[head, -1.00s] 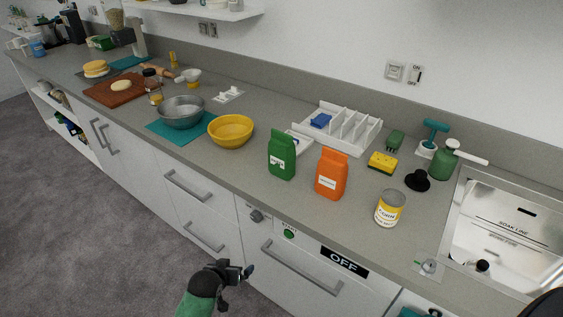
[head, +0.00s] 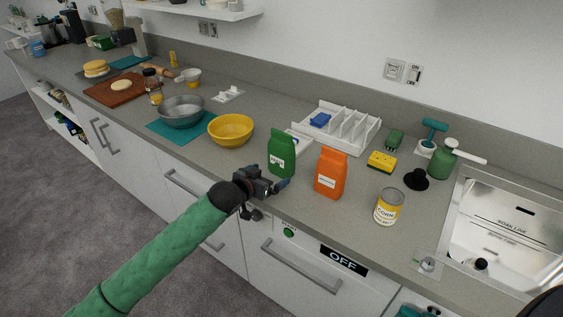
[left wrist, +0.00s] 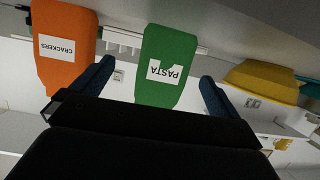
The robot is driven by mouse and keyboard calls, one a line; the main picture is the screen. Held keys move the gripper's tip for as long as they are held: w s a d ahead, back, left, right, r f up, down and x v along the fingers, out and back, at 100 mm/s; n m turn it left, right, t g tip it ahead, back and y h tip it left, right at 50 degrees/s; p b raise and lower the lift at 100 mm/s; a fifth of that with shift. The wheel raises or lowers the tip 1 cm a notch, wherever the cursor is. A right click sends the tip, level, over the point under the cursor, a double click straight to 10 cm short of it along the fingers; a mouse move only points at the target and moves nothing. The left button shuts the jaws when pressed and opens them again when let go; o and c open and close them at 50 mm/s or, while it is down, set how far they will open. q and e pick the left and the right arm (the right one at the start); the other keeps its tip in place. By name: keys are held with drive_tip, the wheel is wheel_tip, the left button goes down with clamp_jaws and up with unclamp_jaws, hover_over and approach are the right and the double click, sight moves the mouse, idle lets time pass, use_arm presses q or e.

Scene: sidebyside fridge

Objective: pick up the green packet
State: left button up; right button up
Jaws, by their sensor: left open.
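The green packet (head: 281,152) stands upright on the counter, between the yellow bowl and the orange packet. It also shows in the left wrist view (left wrist: 165,66), upside down, with a white label reading PASTA. My left gripper (head: 268,184) is open and empty at the counter's front edge, just in front of the green packet. In the left wrist view the packet appears between the two blue fingertips (left wrist: 155,85), beyond them; I cannot tell the exact gap. My right gripper is not in view.
The orange packet (head: 331,172), labelled CRACKERS in the left wrist view (left wrist: 66,45), stands close on the right. The yellow bowl (head: 230,130) is on the left. A white divided tray (head: 343,130) lies behind.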

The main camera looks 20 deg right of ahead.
sight(277, 160)
use_arm(q)
drive_tip(key=shift+w+d+r, duration=0.15)
drive_tip(key=shift+w+r, duration=0.15)
drive_tip(key=shift+w, duration=0.3)
drive_tip(key=shift+w+d+r+m+h, duration=0.2)
drive_tip(key=shift+w+r+m+h, duration=0.1)
drive_tip(key=shift+w, duration=0.2)
drive_tip(key=shift+w+d, duration=0.35)
drive_tip(key=shift+d, duration=0.05)
drive_tip(key=shift+w+d+f+p, duration=0.15)
drive_tip(key=shift+w+d+p, duration=0.1)
drive_tip(key=shift+d+p, duration=0.15)
drive_tip(key=shift+w+d+f, duration=0.15)
drive_tip(key=shift+w+d, duration=0.15)
drive_tip(key=shift+w, duration=0.05)
drive_tip(key=w+d+p, duration=0.2)
drive_tip(key=shift+w+d+p, duration=0.1)
drive_tip(key=shift+d+p, duration=0.3)
drive_tip(key=shift+w+d+f, duration=0.4)
drive_tip(key=shift+d, duration=0.05)
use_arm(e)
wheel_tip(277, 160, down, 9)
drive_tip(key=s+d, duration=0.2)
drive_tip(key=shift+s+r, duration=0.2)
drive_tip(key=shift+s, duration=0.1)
use_arm(q)
drive_tip(key=shift+c, duration=0.4)
